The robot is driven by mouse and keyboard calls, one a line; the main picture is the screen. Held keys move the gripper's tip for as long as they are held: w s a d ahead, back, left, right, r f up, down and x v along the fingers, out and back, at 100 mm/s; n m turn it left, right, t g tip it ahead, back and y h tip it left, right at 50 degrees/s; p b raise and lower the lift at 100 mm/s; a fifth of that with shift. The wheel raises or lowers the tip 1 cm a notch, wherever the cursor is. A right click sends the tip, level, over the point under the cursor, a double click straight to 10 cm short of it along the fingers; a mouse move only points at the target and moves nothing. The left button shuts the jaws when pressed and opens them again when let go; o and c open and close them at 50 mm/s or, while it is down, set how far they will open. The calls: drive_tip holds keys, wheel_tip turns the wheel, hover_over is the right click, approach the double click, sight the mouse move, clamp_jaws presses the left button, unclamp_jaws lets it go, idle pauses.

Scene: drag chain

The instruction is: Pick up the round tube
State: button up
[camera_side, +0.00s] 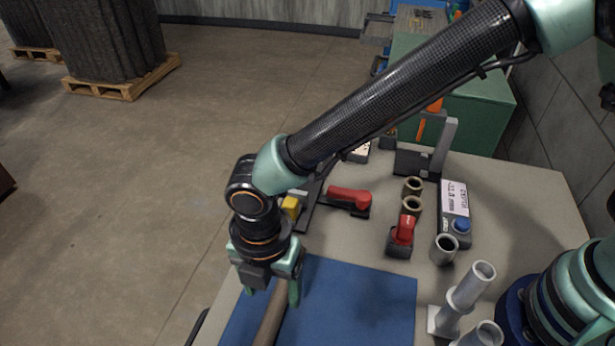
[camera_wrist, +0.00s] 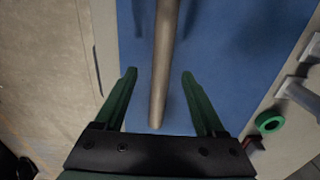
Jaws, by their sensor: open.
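The round tube (camera_side: 270,322) is a long, brownish-grey tube lying on the blue mat (camera_side: 372,300). In the side view its near end runs out of the bottom of the picture, and its far end is close to my gripper (camera_side: 271,289). In the wrist view the tube (camera_wrist: 161,75) runs from the top edge down between the two green fingers. My gripper (camera_wrist: 158,75) is open, with one finger on each side of the tube and a gap on both sides. I cannot tell the exact height of the fingertips above the mat.
Beyond the mat stand a red-handled clamp (camera_side: 348,197), another red-handled part (camera_side: 402,234), brass bushings (camera_side: 413,187), a grey cup (camera_side: 444,249) and a display box (camera_side: 455,212). A grey tube fitting (camera_side: 466,295) stands right of the mat. The mat's right part is clear.

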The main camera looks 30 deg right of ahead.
sight(276, 302)
drive_tip(key=shift+d+f, duration=0.2)
drive_tip(key=shift+f, duration=2.15)
drive_tip(key=shift+r, duration=0.1)
clamp_jaws()
